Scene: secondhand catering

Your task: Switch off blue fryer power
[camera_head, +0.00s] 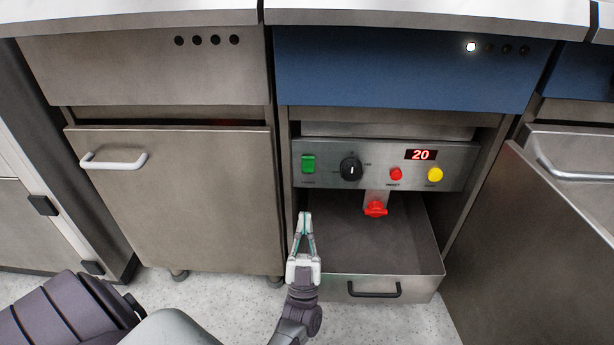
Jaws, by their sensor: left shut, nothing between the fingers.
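The blue fryer (400,75) stands right of centre, with a blue upper panel and one lit white light among several dark holes. Its grey control panel (325,181) carries a green power switch (308,163), a black dial (350,169), a red button (395,174), a yellow button (435,174) and a red display (420,155) reading 20. My left gripper (304,217) is shut and empty, pointing up, below the green switch and apart from it in the picture. My right gripper is not in view.
A red valve handle (376,209) hangs below the panel over an open steel drawer (420,262) with a black handle. A grey cabinet door (185,205) with a white handle is at left. An open steel door (540,240) stands at right.

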